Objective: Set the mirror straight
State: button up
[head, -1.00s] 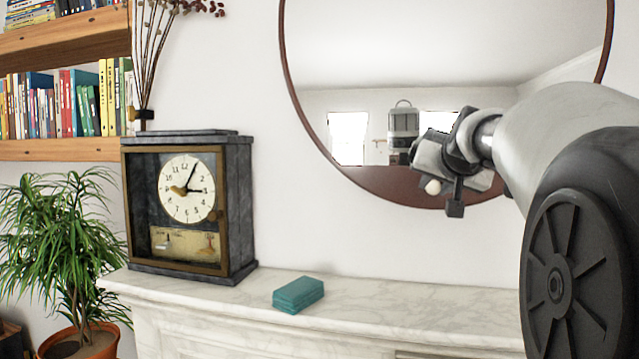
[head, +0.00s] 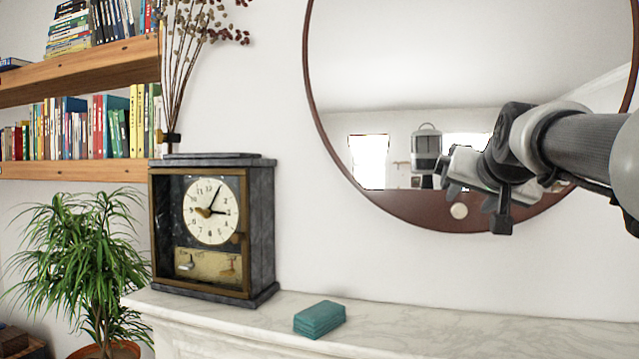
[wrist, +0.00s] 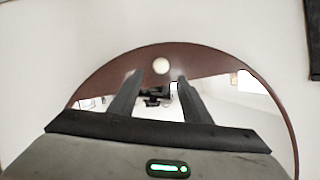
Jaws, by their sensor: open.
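The round mirror (head: 400,75) hangs on the white wall above the mantel, in a thin brown rim. A wide brown band fills its lower part, with a pale round knob (head: 459,211) on it. My gripper (head: 452,178) is in front of the band, just above the knob in the head view, and hides part of the mirror. In the wrist view my gripper (wrist: 159,82) is open and empty, and the knob (wrist: 160,65) shows beyond and between the fingers. The band's straight edge slopes in that view. I cannot tell whether the fingers touch the mirror.
A marble mantel (head: 420,335) runs below the mirror. A dark clock (head: 212,225) stands on it at left, and a teal box (head: 320,319) lies right of the clock. Dried stems, wooden bookshelves (head: 90,75) and a plant (head: 85,265) are farther left. The wall below the mirror is clear.

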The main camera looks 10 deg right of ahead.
jog(key=v, duration=1)
jog(key=shift+s+b, duration=0.2)
jog(key=shift+b, duration=0.1)
jog(key=shift+a, duration=0.15)
jog(key=s+a+f+n+g+y+p, duration=0.3)
jog(key=a+f+n+y+p, duration=0.15)
jog(key=a+f, duration=1.15)
jog(key=s+a+f+n+g+p, duration=0.1)
jog(key=s+a+f+n+g, duration=0.1)
jog(key=s+a+f, duration=0.2)
jog(key=s+a+f+n+g+y+p, duration=0.1)
jog(key=s+a+f+n+g, duration=0.1)
jog(key=f, duration=0.7)
jog(key=s+a, duration=0.1)
jog(key=s, duration=0.1)
jog(key=shift+s+a, duration=0.3)
jog(key=shift+a, duration=0.1)
